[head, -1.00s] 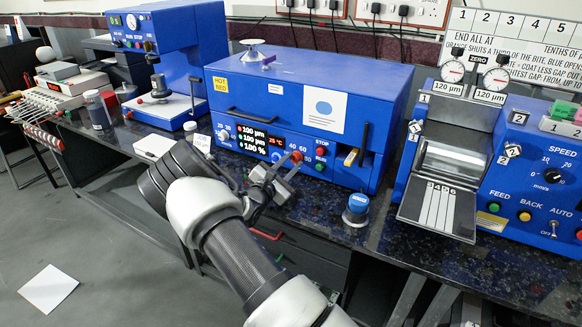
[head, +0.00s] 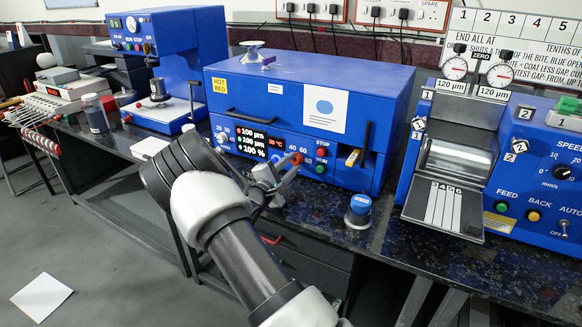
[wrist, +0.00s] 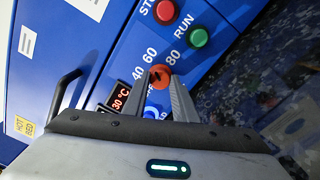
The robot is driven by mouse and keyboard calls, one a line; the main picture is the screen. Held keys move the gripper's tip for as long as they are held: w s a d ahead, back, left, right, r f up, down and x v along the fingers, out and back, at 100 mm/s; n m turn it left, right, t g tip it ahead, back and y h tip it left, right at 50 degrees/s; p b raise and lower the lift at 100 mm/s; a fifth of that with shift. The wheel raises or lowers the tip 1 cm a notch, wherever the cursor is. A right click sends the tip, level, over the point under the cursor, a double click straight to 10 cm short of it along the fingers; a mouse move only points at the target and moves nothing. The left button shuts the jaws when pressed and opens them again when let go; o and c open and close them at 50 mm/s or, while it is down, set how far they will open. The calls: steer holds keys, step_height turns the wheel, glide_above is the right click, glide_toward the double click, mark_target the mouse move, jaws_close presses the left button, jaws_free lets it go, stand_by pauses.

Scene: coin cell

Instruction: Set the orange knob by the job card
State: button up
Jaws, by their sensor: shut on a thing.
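The orange knob (wrist: 160,76) is on the blue front panel of the hot bed machine (head: 300,85), among the marks 40, 60 and 80. My gripper (wrist: 171,86) is shut on it, one finger on either side. In the head view the knob (head: 297,158) shows at my gripper (head: 284,172). The red display (head: 276,143) beside it reads 30 °C; the display (wrist: 121,97) reads the same in the wrist view. A white sheet with a blue disc (head: 325,108) is on the machine's front. I cannot tell which paper is the job card.
A red STOP button (wrist: 165,11) and a green RUN button (wrist: 197,37) sit close to the knob. A blue-capped round pot (head: 359,211) stands on the dark bench (head: 330,222) to the right. The blue coater (head: 520,175) is further right.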

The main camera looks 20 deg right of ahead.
stand_by(0.3)
steer(key=o, duration=1)
steer(key=shift+o, duration=0.2)
steer(key=p+v, duration=0.2)
steer(key=v, duration=1.5)
steer(key=shift+a, duration=0.25)
steer(key=shift+s, duration=0.15)
